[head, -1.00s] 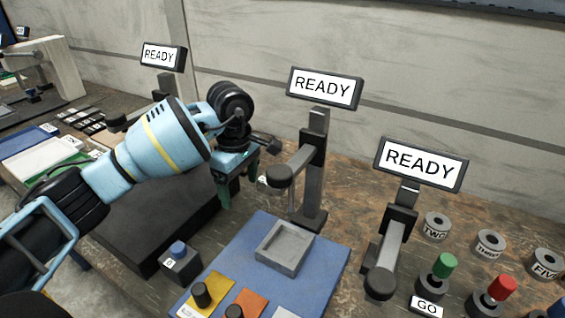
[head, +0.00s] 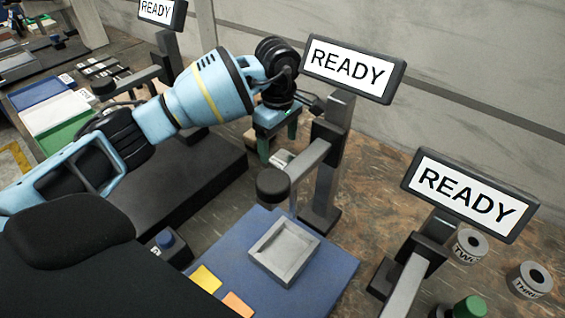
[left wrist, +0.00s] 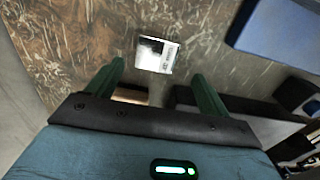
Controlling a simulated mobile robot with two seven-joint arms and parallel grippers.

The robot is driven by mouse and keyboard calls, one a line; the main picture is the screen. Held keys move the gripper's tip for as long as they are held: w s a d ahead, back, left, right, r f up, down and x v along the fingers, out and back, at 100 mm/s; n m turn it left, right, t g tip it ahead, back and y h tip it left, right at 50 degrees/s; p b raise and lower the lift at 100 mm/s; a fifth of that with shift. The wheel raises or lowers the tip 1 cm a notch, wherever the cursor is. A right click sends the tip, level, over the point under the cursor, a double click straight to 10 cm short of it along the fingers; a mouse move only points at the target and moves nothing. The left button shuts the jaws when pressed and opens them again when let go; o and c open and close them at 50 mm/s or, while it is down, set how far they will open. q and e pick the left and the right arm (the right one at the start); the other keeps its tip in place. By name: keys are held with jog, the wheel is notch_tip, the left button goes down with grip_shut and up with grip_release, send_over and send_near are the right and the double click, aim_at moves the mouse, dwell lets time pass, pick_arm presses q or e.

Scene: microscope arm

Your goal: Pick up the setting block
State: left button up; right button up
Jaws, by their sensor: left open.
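A small block with a shiny metal face and a white printed label, which looks like the setting block (left wrist: 157,54), lies on the brown bench in the left wrist view. In the head view it seems to be the pale piece (head: 281,158) beside the middle post; its label is too small to read. My left gripper (head: 277,142) is open and empty, with green fingers pointing down near the block. In the left wrist view the gripper (left wrist: 157,72) has the block just beyond its fingertips, between their lines, apart from both. My right gripper is not in view.
A post with a READY screen (head: 348,68) and a side arm with a round black head (head: 273,185) stands close by. A blue board (head: 332,270) with a grey square tray (head: 284,252) lies in front. A black slab (head: 170,190) is left; another READY screen (head: 470,192) is right.

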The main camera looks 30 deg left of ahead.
aim_at(282, 158)
pick_arm(q)
jog(key=shift+f, duration=0.2)
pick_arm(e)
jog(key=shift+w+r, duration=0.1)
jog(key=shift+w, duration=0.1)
pick_arm(q)
jog(key=f, duration=0.5)
jog(key=shift+w+d, duration=0.25)
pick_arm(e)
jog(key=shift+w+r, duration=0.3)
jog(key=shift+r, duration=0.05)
pick_arm(q)
jog(key=c, duration=1.6)
jog(key=shift+w+r, duration=0.1)
jog(key=shift+r, duration=0.05)
grip_shut()
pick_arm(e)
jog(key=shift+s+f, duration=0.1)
pick_arm(q)
jog(key=shift+r, duration=0.1)
